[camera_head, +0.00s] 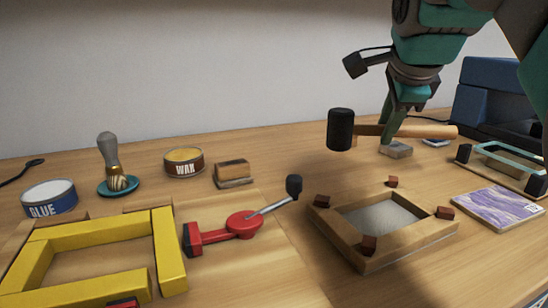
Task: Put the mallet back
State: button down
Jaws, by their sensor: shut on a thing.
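The mallet has a black cylindrical head (340,129) and a light wooden handle (432,131). It is held roughly level above the back right of the bench, with its head to the left. My gripper (391,130) comes down from above and is shut on the handle, right of the head. The far finger is partly hidden. I cannot tell for certain which spot on the bench is the mallet's own place.
A wooden frame (350,251) with corner blocks stands below the mallet. A red toggle clamp (242,224) and a yellow frame (168,250) lie left. A glue tin (49,198), stamp (112,160), wax tin (184,162) and wooden block (233,173) stand behind.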

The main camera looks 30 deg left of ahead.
jog(key=shift+n, duration=0.3)
jog(key=w+a+p, duration=0.1)
jog(key=a, duration=0.4)
jog(key=w+a+f+p, duration=0.1)
jog(key=a, duration=0.3)
jog(key=w+a+f+p, duration=0.1)
jog(key=a, duration=0.4)
jog(key=shift+w+a, duration=0.25)
jog(key=shift+a, duration=0.1)
jog(key=shift+w+a+f, duration=0.15)
jog(key=shift+a, duration=0.25)
notch_tip(320, 180, down, 4)
jog(key=shift+r+b, duration=0.15)
jog(key=shift+b, duration=1.05)
jog(key=shift+r, duration=0.15)
jog(key=c, duration=0.7)
grip_release()
